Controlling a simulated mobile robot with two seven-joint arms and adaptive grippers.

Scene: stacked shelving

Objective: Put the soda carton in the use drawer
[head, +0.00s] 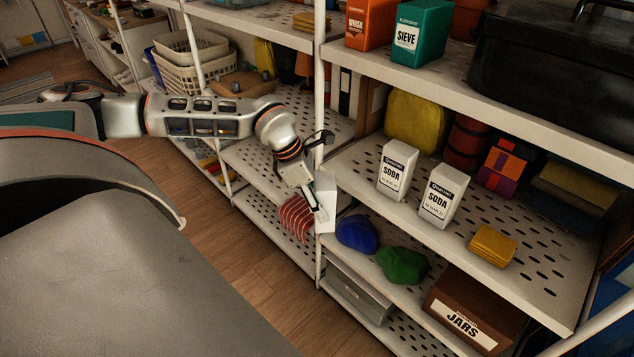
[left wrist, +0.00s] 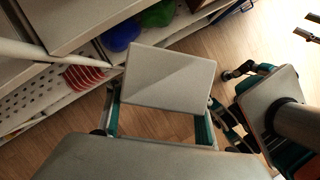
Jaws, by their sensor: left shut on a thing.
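Two white soda cartons with dark labels stand upright on the middle shelf in the head view, a left one (head: 397,170) and a right one (head: 441,196). My left gripper (head: 318,208) is shut on a plain-sided white carton (head: 327,192), held in front of the shelf post. The held carton (left wrist: 170,78) fills the middle of the left wrist view, between the fingers; its label is not visible. A grey drawer-like bin (head: 356,293) sits on the lowest shelf; I see no "use" label. Dark prongs at the wrist view's upper right may be my right gripper.
The white shelf post (head: 319,90) stands close to the held carton. Blue (head: 357,233) and green (head: 403,265) bundles, red striped bowls (head: 295,217) and a jars box (head: 474,310) occupy lower shelves. A yellow stack (head: 492,245) lies right of the cartons. Open wooden floor is in front.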

